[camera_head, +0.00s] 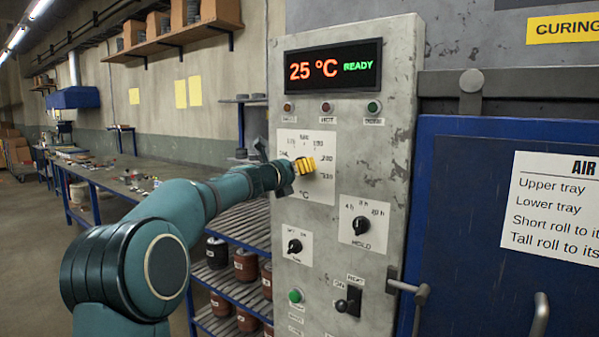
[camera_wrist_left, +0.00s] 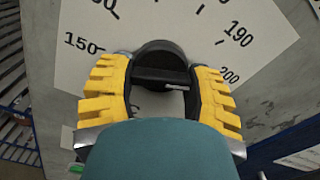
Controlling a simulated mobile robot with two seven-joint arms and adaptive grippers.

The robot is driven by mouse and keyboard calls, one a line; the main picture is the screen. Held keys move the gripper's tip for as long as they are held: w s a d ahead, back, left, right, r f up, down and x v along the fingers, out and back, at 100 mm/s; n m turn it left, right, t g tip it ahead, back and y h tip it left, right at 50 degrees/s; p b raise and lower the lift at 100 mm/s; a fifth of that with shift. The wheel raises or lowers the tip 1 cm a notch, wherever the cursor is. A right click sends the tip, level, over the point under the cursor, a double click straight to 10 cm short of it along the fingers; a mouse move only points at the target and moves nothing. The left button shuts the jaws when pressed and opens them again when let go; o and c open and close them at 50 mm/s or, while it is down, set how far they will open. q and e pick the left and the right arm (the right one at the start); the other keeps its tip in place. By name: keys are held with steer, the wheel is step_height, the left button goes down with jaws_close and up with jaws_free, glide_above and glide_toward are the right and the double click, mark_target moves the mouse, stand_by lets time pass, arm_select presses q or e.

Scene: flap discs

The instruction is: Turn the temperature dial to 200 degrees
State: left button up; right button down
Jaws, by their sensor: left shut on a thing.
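The temperature dial is a round black knob with a raised grip bar (camera_wrist_left: 160,75), on a white scale plate (camera_wrist_left: 230,12) on the grey control panel. In the wrist view 150 is at the left of the scale, 190 at the upper right and 200 at the right. A short white mark shows near the right end of the bar, but I cannot tell its exact reading. My left gripper (camera_head: 304,165) has its yellow fingers shut on the knob, one on each side. In the head view the gripper hides the knob. My right gripper is not in view.
The display (camera_head: 332,68) reads 25 °C and READY. A blue oven door (camera_head: 460,200) is at the right, a workbench (camera_head: 150,170) at the left.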

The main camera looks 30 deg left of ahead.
arm_select(q)
steer(key=shift+f+m, duration=0.15)
steer(key=shift+m, duration=0.15)
steer(key=o, duration=1.2)
steer(key=shift+s, duration=0.1)
steer(key=s+a, duration=0.1)
steer(key=s, duration=1)
steer(key=shift+s, duration=0.4)
